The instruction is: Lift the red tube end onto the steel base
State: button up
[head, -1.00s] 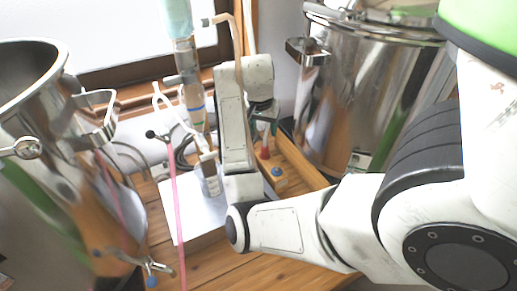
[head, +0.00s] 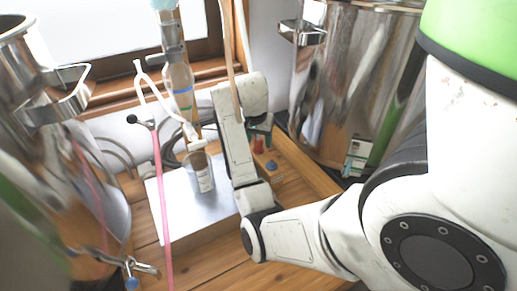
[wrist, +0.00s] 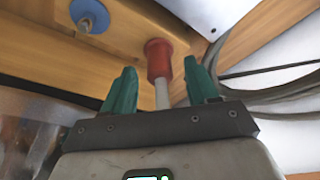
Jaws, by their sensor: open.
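The red tube end (wrist: 158,58) is a red cap on a thin whitish tube, near a wooden ledge. It also shows small in the head view (head: 258,146), just below my gripper. My gripper (wrist: 158,72) has green fingers, spread apart, one on each side of the whitish tube. The red end sits between and slightly beyond the fingertips. I cannot tell if a finger touches it. In the head view, my gripper (head: 261,127) is partly hidden behind my arm. The steel base (head: 178,213) is a pale flat plate left of my arm, bearing a glass beaker (head: 200,173) with a label.
A blue knob (wrist: 89,15) is on the wood near the red end. Grey cables (wrist: 255,95) loop at the right of the wrist view. A pink tube (head: 162,210) hangs before the base. Large steel vessels stand left (head: 85,190) and right (head: 335,90).

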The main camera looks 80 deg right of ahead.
jog(key=shift+d+f, duration=0.2)
jog(key=shift+f, duration=0.35)
grip_shut()
jog(key=shift+r, duration=0.1)
